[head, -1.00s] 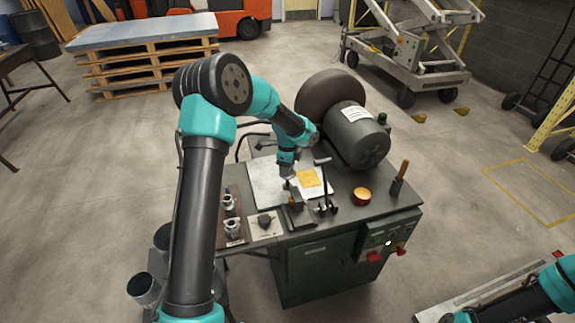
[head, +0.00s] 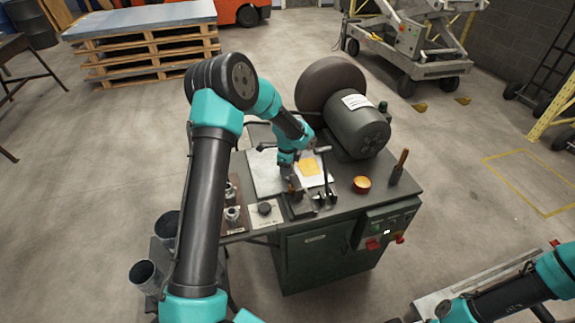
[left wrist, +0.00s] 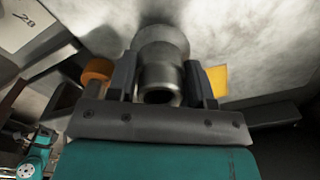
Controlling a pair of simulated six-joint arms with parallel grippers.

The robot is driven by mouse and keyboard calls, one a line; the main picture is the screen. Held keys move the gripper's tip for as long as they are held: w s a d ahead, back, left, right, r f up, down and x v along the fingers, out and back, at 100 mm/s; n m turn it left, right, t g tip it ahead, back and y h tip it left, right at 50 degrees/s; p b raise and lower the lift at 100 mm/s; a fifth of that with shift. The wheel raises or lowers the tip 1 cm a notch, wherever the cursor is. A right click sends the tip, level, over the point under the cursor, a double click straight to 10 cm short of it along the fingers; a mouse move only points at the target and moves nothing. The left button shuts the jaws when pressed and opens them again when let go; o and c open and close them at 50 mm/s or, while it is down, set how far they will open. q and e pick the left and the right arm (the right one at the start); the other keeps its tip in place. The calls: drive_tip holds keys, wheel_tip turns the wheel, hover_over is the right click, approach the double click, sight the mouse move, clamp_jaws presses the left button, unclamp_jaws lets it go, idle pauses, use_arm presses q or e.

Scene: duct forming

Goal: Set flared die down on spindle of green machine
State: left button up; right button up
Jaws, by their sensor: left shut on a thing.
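The flared die (left wrist: 162,70) is a grey metal hollow piece with a wider far end. It sits between the two fingers of my left gripper (left wrist: 165,85) in the left wrist view. In the head view my left gripper (head: 290,184) points down over the top of the green machine (head: 325,258), close to a dark block near its front edge. The die is too small there to make out clearly. The spindle is hidden or cannot be told apart under the gripper. My right arm shows at the lower right, but its gripper is out of the picture.
A yellow pad (head: 309,167) lies on a white sheet on the machine top. An upright black lever (head: 325,175), an orange round container (head: 361,184) and a wooden-handled tool (head: 399,167) stand to the right. A dark motor drum (head: 358,127) stands behind. Metal fittings (head: 232,215) stand at left.

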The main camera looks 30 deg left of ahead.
use_arm(q)
drive_tip(key=shift+f, duration=0.25)
idle(0.7)
drive_tip(key=o, duration=1.3)
wheel_tip(320, 180, up, 17)
drive_tip(key=shift+r, duration=0.2)
idle(0.5)
